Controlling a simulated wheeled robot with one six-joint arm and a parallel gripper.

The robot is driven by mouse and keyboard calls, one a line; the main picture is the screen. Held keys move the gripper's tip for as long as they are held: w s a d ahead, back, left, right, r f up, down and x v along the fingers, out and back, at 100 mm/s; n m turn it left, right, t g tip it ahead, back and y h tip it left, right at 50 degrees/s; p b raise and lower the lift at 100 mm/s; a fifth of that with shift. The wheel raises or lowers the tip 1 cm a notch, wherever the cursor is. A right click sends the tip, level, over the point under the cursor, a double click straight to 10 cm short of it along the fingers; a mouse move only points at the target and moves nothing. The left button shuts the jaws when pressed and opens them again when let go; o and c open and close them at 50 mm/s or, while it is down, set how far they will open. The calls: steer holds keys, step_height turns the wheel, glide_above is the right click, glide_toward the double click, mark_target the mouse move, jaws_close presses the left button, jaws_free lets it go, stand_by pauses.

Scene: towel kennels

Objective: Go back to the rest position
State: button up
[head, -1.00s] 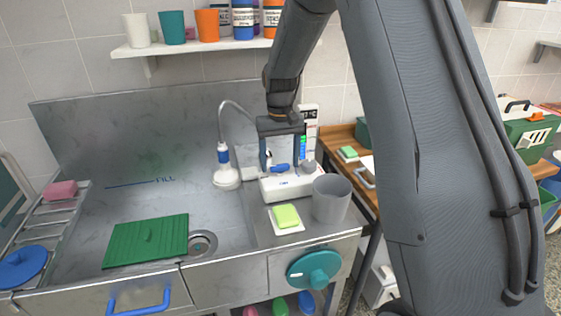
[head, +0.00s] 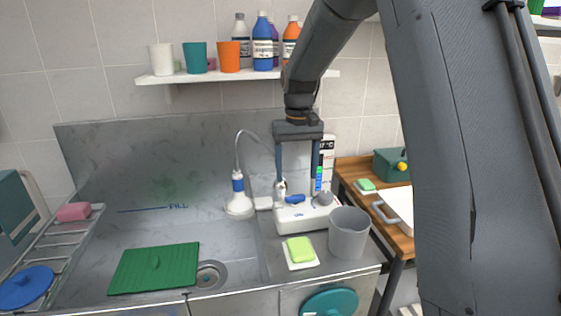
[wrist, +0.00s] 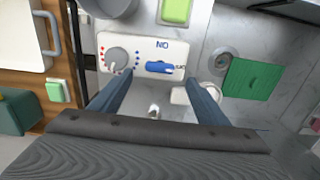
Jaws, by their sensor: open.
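My gripper (head: 297,188) hangs fingers down over the white control box (head: 306,217) at the back of the steel counter. Its two blue-grey fingers are spread apart with nothing between them. In the wrist view my gripper (wrist: 157,100) also shows open, with the box (wrist: 138,56) between and beyond its fingers. The box carries a blue lever (wrist: 158,67) and a grey round knob (wrist: 117,58). I cannot tell from the head view how far above the box the fingertips are.
A grey cup (head: 348,233) and a green sponge (head: 300,250) stand in front of the box. A white shower head (head: 238,200) is at its left. A green mat (head: 154,268) lies beside the drain. A shelf (head: 180,80) with cups and bottles is above.

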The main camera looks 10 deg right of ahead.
steer(key=s+f, duration=0.4)
steer(key=s, duration=0.9)
steer(key=s+f+t, duration=0.1)
steer(key=s+f, duration=0.3)
steer(key=s, duration=0.8)
steer(key=shift+s, duration=0.4)
steer(key=shift+a, duration=0.1)
steer(key=shift+c, duration=0.2)
